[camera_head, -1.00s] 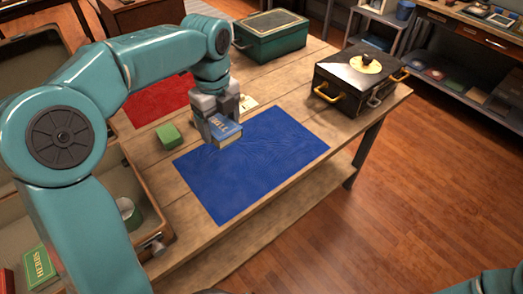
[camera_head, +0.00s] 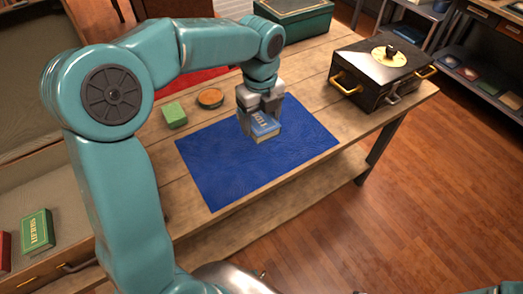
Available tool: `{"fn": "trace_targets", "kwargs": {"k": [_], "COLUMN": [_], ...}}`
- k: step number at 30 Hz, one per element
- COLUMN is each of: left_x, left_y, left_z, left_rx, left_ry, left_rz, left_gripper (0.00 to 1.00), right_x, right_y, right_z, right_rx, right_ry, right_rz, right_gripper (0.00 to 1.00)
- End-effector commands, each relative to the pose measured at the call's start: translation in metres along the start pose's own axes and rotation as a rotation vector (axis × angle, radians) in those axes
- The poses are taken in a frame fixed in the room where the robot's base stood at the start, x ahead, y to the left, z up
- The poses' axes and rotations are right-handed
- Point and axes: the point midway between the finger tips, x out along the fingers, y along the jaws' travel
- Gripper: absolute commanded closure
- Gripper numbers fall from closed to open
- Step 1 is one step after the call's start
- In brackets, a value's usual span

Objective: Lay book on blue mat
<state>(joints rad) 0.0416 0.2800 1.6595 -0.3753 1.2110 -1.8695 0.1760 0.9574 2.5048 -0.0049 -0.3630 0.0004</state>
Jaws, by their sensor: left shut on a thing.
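The blue book (camera_head: 266,129) is between the fingers of my left gripper (camera_head: 259,122), which is shut on it. The mat lies flat on the wooden table. My right gripper is not in view.
A green block (camera_head: 174,115) and a round brown-topped item (camera_head: 210,98) stand behind the mat. A black box with brass handles (camera_head: 380,72) is at the right, a dark green box (camera_head: 296,18) at the back. A green book (camera_head: 37,231) lies at lower left.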

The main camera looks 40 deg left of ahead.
Motion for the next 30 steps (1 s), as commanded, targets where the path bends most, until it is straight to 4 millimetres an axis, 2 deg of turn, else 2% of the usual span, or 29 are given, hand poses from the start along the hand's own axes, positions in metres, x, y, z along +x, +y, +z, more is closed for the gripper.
{"fn": "trace_targets", "kwargs": {"k": [1,3,9,16,22,23,24,30], "left_x": [0.019,0.039,0.089,0.114,0.145,0.148,0.15,0.151], "left_y": [0.002,0.002,0.0,-0.003,-0.003,-0.004,-0.004,-0.004], "left_z": [-0.001,-0.001,-0.001,-0.001,-0.001,-0.001,-0.001,-0.001], "left_rx": [0.0,0.0,0.0,0.0,0.0,0.0,0.0,0.0], "left_ry": [0.003,0.004,0.003,0.001,0.002,0.002,0.001,0.001], "left_rz": [0.006,0.005,0.003,0.001,0.002,0.001,0.0,0.0], "left_gripper": [0.74,0.74,0.74,0.74,0.74,0.74,0.81,0.81], "right_x": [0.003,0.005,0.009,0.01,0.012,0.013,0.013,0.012], "right_y": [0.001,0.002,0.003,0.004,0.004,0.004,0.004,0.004], "right_z": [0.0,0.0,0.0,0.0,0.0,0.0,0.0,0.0], "right_rx": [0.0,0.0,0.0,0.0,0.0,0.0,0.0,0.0], "right_ry": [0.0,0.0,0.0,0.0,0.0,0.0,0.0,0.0], "right_rz": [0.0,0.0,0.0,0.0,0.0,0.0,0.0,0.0], "right_gripper": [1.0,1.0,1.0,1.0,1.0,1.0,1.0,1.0]}}
